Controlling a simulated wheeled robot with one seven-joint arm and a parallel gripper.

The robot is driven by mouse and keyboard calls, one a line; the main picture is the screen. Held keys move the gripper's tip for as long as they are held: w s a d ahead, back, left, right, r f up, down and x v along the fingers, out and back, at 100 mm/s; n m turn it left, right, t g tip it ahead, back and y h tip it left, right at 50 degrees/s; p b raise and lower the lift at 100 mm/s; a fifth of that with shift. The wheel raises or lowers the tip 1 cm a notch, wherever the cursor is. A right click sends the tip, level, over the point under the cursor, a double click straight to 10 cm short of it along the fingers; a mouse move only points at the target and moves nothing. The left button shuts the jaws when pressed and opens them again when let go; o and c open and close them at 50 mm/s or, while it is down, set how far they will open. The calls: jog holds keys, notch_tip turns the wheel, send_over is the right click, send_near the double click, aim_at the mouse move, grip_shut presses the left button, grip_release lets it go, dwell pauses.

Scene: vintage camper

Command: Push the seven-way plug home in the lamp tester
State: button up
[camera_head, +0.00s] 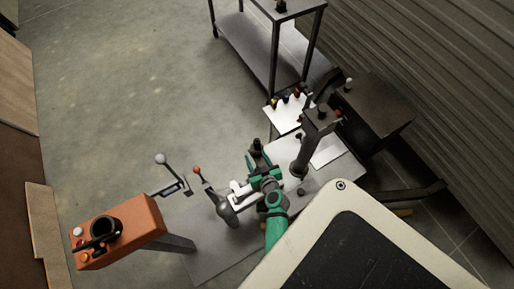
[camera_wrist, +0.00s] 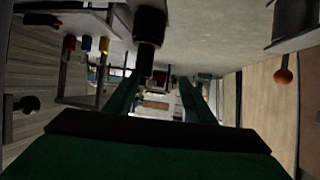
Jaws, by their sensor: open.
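My gripper (camera_head: 257,150) is above the grey bench in the middle of the head view. In the wrist view its two green fingers (camera_wrist: 158,95) stand apart with nothing between their tips. A black cylinder (camera_wrist: 150,28) hangs in the upper middle of the wrist view, close to the left finger; I cannot tell what it is. An orange box (camera_head: 118,228) at the lower left of the head view has a black round fitting (camera_head: 104,228) and small white and orange knobs. It may be the lamp tester, well away from my gripper. I cannot identify the seven-way plug for certain.
Levers with a white ball (camera_head: 160,158) and an orange ball (camera_head: 197,170) rise between gripper and box. A dark post (camera_head: 318,118) and a white panel with coloured knobs (camera_head: 290,105) stand to the right. A metal trolley (camera_head: 245,45) is behind; open floor lies left.

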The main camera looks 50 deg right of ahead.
aim_at(258, 144)
jog(key=d, duration=0.2)
jog(key=w+d, duration=0.1)
jog(key=d, duration=0.1)
jog(key=shift+w+r, duration=0.15)
jog(key=shift+r, duration=0.05)
jog(key=x, duration=0.4)
jog(key=shift+w+d, duration=0.15)
jog(key=shift+d, duration=0.05)
jog(key=shift+x, duration=2.95)
jog(key=shift+f, duration=0.1)
jog(key=shift+d, duration=0.1)
jog(key=c, duration=1.2)
